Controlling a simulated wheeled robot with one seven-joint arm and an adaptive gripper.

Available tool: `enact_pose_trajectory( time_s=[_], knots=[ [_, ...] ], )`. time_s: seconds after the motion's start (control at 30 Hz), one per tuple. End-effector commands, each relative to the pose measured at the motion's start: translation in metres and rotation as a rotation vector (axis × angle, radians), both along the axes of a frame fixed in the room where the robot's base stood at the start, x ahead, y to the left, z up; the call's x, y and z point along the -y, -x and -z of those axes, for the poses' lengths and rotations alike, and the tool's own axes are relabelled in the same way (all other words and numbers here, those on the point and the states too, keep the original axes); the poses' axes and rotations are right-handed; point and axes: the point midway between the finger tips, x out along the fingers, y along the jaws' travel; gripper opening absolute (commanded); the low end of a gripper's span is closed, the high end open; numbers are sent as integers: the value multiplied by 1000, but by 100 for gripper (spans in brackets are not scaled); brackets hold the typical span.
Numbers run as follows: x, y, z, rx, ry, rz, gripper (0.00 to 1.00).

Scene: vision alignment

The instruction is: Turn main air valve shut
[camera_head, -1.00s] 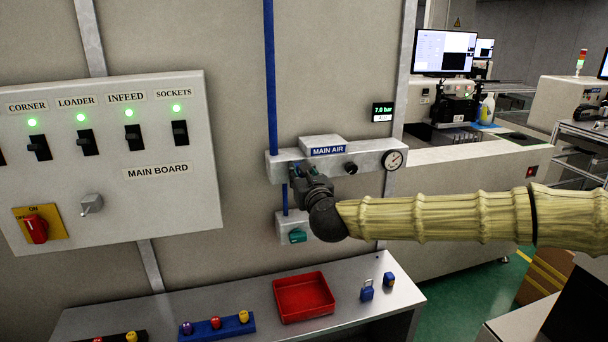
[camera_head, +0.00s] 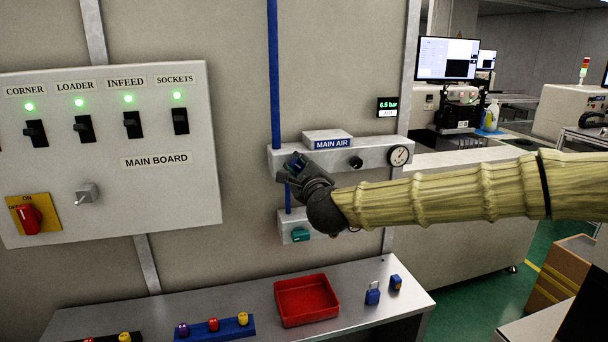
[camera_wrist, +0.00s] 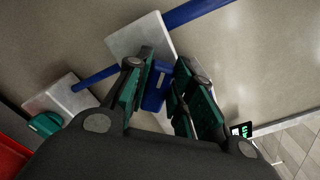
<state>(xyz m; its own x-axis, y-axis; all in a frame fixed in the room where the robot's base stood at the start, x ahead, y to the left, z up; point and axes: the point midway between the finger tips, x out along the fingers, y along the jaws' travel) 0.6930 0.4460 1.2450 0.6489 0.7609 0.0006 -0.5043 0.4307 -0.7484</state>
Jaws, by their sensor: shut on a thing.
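The main air unit (camera_head: 375,156) is a pale bar on the wall under a MAIN AIR label (camera_head: 331,143). It has a black knob (camera_head: 356,163) and a round gauge (camera_head: 399,155). My gripper (camera_head: 296,166) is at the unit's left end, tilted up and to the left. In the wrist view my gripper (camera_wrist: 168,68) is shut on a blue valve handle (camera_wrist: 154,96) between its dark green pads. The fingers partly hide the handle. A small display (camera_head: 387,106) above the unit reads about 6.5 bar.
A blue pipe (camera_head: 273,75) runs down to the unit. A grey box with a green knob (camera_head: 300,235) sits below my gripper. The main board (camera_head: 110,200) is at left. The bench below carries a red tray (camera_head: 306,318) and blue padlocks (camera_head: 372,298).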

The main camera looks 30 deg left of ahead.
Motion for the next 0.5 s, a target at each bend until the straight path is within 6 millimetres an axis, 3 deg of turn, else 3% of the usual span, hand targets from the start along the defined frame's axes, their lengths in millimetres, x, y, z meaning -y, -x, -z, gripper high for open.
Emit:
enact_pose_trajectory(
  time_s=[0.5],
  knots=[
    [-2, 1, 3, 363, 302, 4, 0]
  ],
)
